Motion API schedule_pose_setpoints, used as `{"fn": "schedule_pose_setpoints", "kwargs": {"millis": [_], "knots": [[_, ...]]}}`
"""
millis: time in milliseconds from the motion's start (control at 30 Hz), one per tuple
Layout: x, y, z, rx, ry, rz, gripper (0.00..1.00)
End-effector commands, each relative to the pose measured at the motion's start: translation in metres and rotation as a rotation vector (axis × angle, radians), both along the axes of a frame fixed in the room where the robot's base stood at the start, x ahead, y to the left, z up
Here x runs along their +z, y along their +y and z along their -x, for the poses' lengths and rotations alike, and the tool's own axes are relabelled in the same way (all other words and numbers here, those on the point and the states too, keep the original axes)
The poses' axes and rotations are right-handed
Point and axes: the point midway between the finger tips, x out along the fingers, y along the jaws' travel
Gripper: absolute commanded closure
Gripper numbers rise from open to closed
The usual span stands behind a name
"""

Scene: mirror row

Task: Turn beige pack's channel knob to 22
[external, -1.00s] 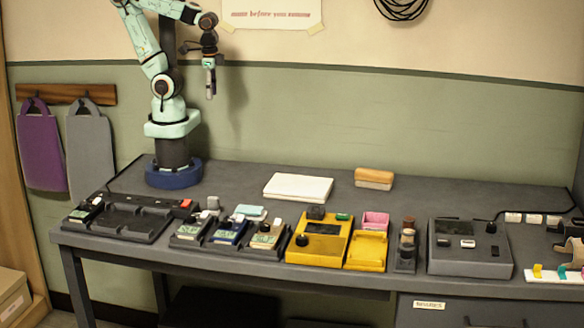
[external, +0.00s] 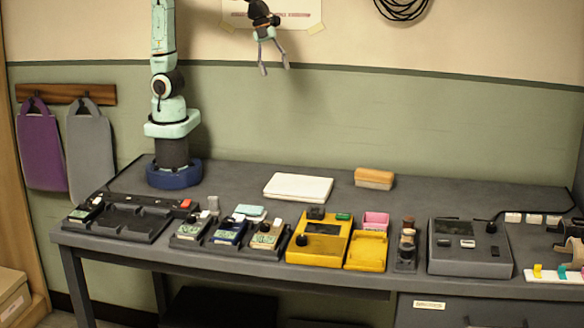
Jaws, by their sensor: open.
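The beige pack (external: 265,238) sits in a dark cradle on the bench, at the right end of a short row, beside a blue pack (external: 230,233) and a grey pack (external: 188,230). It has a pale display and a small light knob (external: 265,227) near its top. The number that the knob stands at is too small to read. My gripper (external: 275,70) is open and empty. It hangs high above the bench in front of the wall, well above the beige pack and touching nothing.
A yellow device (external: 318,250) with a black knob stands just right of the beige pack. Further right are a stand of small jars (external: 407,238) and a grey box (external: 470,262). A charger tray (external: 122,228) lies at left. The bench behind has free room around a white pad (external: 298,186).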

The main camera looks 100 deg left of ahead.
Motion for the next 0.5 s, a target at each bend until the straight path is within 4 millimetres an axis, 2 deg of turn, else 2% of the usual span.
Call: {"fn": "schedule_pose_setpoints", "kwargs": {"millis": [33, 100, 167, 233, 300, 400, 500], "knots": [[-0.005, -0.021, -0.024, -0.132, -0.004, -0.023, 0.49], [-0.017, -0.054, -0.056, -0.327, -0.013, -0.058, 0.49], [-0.036, -0.089, -0.078, -0.483, -0.012, -0.086, 0.49], [-0.065, -0.130, -0.095, -0.638, 0.002, -0.116, 0.49], [-0.099, -0.171, -0.100, -0.748, 0.033, -0.140, 0.49], [-0.152, -0.215, -0.091, -0.856, 0.099, -0.174, 0.49], [-0.199, -0.241, -0.070, -0.932, 0.175, -0.209, 0.49]]}}
